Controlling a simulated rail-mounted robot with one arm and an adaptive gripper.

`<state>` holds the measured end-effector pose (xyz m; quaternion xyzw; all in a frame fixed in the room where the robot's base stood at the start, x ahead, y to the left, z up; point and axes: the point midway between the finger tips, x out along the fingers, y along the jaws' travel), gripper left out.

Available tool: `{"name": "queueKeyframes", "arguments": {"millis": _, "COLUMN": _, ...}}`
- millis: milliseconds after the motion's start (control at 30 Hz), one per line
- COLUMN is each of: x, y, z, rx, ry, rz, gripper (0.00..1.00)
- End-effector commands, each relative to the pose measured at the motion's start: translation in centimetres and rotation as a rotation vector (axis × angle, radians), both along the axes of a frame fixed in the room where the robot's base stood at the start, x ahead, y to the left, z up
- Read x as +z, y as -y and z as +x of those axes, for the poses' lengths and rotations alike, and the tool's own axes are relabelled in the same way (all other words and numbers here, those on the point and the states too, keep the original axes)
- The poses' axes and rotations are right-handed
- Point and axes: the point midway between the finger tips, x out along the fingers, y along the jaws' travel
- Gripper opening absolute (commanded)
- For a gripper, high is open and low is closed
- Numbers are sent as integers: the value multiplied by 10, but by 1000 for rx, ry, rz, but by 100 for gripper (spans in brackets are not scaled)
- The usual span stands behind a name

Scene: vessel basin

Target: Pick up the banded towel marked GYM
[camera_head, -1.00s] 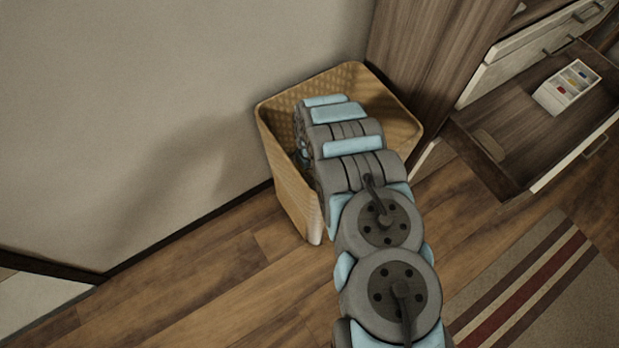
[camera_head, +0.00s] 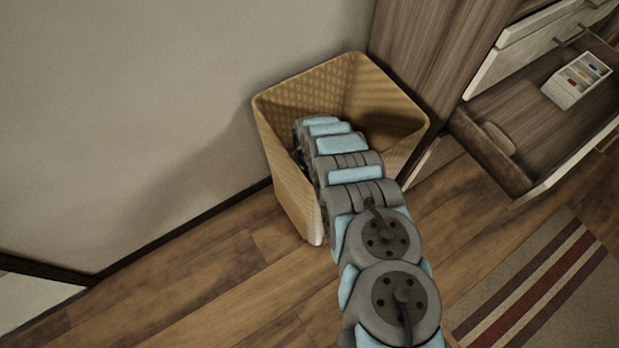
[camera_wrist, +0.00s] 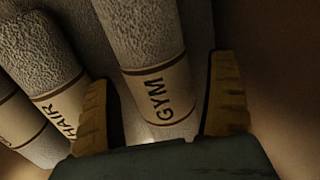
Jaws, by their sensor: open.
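The towel marked GYM (camera_wrist: 146,45) is a grey rolled towel with a cream band and dark edge stripes, in the wrist view. Its end with the band lies between the two fingers of my gripper (camera_wrist: 165,105), which is open. The left finger is beside the towel's left side and the right finger is to its right; I cannot tell whether either touches it. In the head view my arm reaches down into the wicker basket (camera_head: 283,178), and it hides the towels and the gripper there.
A towel marked HAIR (camera_wrist: 45,60) lies left of the GYM towel, with another banded towel (camera_wrist: 12,110) at the far left. The basket stands against the wall and a wooden cabinet (camera_head: 425,70). An open drawer (camera_head: 520,125) holding a small white box (camera_head: 577,82) is to the right.

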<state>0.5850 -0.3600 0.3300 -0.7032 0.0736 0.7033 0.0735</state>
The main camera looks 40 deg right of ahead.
Motion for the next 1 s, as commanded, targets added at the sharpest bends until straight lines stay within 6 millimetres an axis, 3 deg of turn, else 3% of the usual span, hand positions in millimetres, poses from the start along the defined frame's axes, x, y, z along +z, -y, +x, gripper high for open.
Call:
{"name": "queueKeyframes", "arguments": {"millis": 133, "x": 1, "y": 0, "z": 0, "rx": 0, "ry": 0, "rz": 0, "gripper": 88}}
{"name": "queueKeyframes", "arguments": {"millis": 167, "x": 1, "y": 0, "z": 0, "rx": 0, "ry": 0, "rz": 0, "gripper": 84}}
{"name": "queueKeyframes", "arguments": {"millis": 300, "x": 1, "y": 0, "z": 0, "rx": 0, "ry": 0, "rz": 0, "gripper": 44}}
{"name": "queueKeyframes", "arguments": {"millis": 400, "x": 1, "y": 0, "z": 0, "rx": 0, "ry": 0, "rz": 0, "gripper": 19}}
{"name": "queueKeyframes", "arguments": {"millis": 767, "x": 4, "y": -1, "z": 0, "rx": 1, "ry": -1, "rz": 1, "gripper": 18}}
{"name": "queueKeyframes", "arguments": {"millis": 1000, "x": 26, "y": 0, "z": 0, "rx": 2, "ry": -1, "rz": -1, "gripper": 18}}
